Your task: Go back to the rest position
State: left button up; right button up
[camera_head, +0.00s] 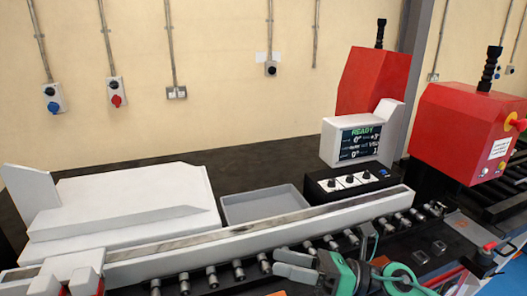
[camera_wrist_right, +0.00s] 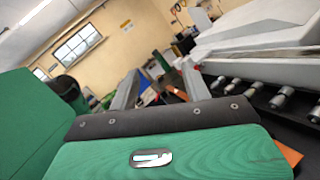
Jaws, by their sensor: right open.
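My right gripper (camera_head: 280,263) is at the lower middle of the head view, in front of the long white rail with rollers. Its two grey fingers point left and stand apart, with nothing held between them. In the right wrist view the fingers (camera_wrist_right: 160,87) are also spread with a gap between them, past the green and black wrist body. My green right arm parts show behind the fingers, to the right in the head view. My left gripper does not show clearly in either view.
The long white rail (camera_head: 225,243) of the bender crosses the view, with several metal rollers (camera_head: 238,270) along it. Behind it are a grey tray (camera_head: 262,206), a black knob box (camera_head: 350,184) and a display reading READY (camera_head: 360,142). A red control box (camera_head: 465,130) stands right.

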jog(key=w+d+f+m+t+h, duration=0.1)
jog(key=w+d+m+t+h, duration=0.3)
jog(key=m+t, duration=0.65)
jog(key=w+d+f+m+t+h, duration=0.2)
jog(key=d+m+t+h, duration=0.3)
jog(key=m, duration=1)
jog(key=s+d+f+m+g+h, duration=0.2)
jog(key=d+f+m+h, duration=0.25)
jog(key=f+m, duration=0.2)
jog(key=s+d+f+m+g+h, duration=0.2)
jog(key=s+d+f+m+h, duration=0.1)
jog(key=f+m+h, duration=0.4)
jog(key=s+d+f+m+g, duration=0.1)
jog(key=s+f+m+g, duration=0.2)
jog(key=s+f+g, duration=0.45)
jog(key=s+d+f+m+g, duration=0.1)
jog(key=s+f+m+g, duration=0.25)
jog(key=s+f, duration=0.7)
notch_tip(320, 180, down, 29)
jog(key=s+g, duration=0.1)
jog(key=s, duration=0.1)
jog(key=s+d+f+n+g, duration=0.1)
jog(key=s+d+f, duration=0.2)
jog(key=s+f, duration=1.5)
jog(key=shift+s+f, duration=0.25)
jog(key=shift+s, duration=0.25)
jog(key=shift+d+y, duration=0.1)
jog(key=shift+y, duration=0.15)
